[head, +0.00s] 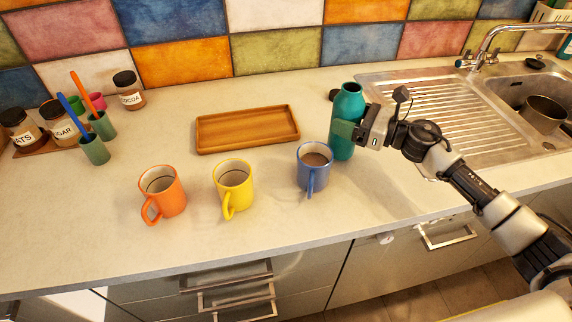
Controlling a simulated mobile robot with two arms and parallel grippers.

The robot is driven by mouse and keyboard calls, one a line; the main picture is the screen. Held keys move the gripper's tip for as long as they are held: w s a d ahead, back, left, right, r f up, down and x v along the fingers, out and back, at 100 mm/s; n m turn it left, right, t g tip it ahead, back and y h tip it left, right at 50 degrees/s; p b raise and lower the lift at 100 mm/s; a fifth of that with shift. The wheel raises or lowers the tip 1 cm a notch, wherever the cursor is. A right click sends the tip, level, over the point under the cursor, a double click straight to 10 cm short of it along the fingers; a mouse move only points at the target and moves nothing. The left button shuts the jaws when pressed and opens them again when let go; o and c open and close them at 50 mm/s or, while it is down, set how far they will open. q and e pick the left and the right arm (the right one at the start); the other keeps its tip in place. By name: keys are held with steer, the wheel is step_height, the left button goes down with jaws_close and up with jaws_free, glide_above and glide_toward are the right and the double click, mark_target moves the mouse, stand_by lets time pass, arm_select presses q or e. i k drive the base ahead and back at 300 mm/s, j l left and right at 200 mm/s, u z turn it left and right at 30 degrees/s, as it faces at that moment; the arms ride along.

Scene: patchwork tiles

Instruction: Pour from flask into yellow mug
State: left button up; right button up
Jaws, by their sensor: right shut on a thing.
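The teal flask (346,112) stands upright at the right of the mugs, close behind the blue mug. My right gripper (348,130) is shut on the flask at mid-height, coming in from the right. I cannot tell whether the flask's base touches the counter. The yellow mug (233,187) stands upright on the counter, left of the flask, with its handle toward the front; a dark line shows inside it. The blue mug (313,168) stands between them and holds a brown liquid. The orange mug (163,193) stands left of the yellow one. My left gripper is not in view.
A wooden tray (247,130) lies behind the mugs. Jars, including a cocoa jar (129,92), and green cups with blue and orange sticks stand at the left. A sink (515,95) with a pot (543,114) is at the right. The counter's front strip is clear.

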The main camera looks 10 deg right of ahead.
mark_target(232, 178)
steer(key=k, duration=1)
